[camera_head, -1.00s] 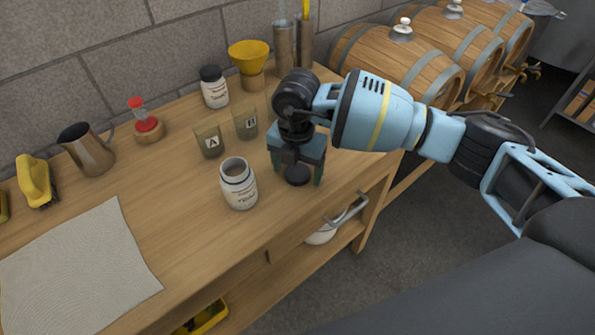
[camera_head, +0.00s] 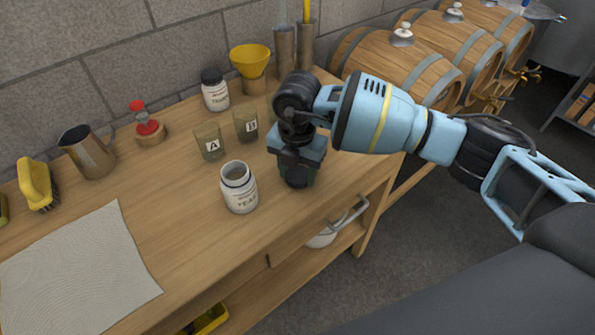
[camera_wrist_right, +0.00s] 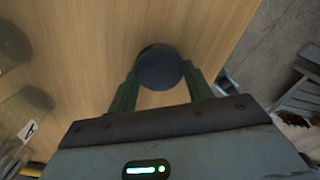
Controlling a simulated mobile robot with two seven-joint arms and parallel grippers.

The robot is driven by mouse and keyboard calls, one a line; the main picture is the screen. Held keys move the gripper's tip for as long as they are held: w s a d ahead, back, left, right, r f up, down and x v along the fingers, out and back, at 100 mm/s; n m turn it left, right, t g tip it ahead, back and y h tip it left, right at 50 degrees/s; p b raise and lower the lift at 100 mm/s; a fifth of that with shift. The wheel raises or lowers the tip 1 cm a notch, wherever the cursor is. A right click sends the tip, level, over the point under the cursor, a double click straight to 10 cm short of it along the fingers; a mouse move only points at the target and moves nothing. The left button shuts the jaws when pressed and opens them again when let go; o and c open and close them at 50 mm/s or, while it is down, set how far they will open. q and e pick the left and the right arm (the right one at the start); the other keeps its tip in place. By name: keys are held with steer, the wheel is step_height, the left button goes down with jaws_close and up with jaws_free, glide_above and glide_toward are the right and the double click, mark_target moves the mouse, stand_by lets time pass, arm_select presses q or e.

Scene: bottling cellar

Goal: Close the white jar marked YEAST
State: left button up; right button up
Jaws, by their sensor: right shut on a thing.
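The white jar marked YEAST (camera_head: 240,190) stands upright on the wooden bench with its mouth open and no lid on it. A dark round lid (camera_head: 296,182) is just to its right, between the fingers of my right gripper (camera_head: 297,178). The right wrist view shows the lid (camera_wrist_right: 160,67) from above, with a green finger of my right gripper (camera_wrist_right: 160,80) against each side. The gripper points down and is shut on the lid at about bench height. My left gripper is out of view.
Cups A (camera_head: 209,142) and B (camera_head: 246,125) stand behind the jar. A second white jar with a black lid (camera_head: 215,92), a yellow funnel (camera_head: 250,57), a metal pitcher (camera_head: 88,152) and a red-topped item (camera_head: 146,122) stand farther back. A pale cloth (camera_head: 75,265) lies front left.

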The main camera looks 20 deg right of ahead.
mark_target(297, 175)
steer(key=shift+r, duration=0.4)
step_height(297, 175, up, 2)
steer(key=shift+r, duration=0.25)
steer(key=s+r, duration=0.1)
steer(key=s, duration=1.5)
steer(key=shift+d+r, duration=0.15)
steer(key=shift+d, duration=0.3)
steer(key=w+d+r+m, duration=0.1)
steer(key=d+r+m, duration=0.1)
steer(key=m, duration=1.1)
steer(key=w+d+r+m, duration=0.2)
steer(key=d+r+m, duration=0.1)
steer(key=m, duration=1.1)
steer(key=shift+w+r, duration=0.15)
steer(key=shift+r, duration=0.65)
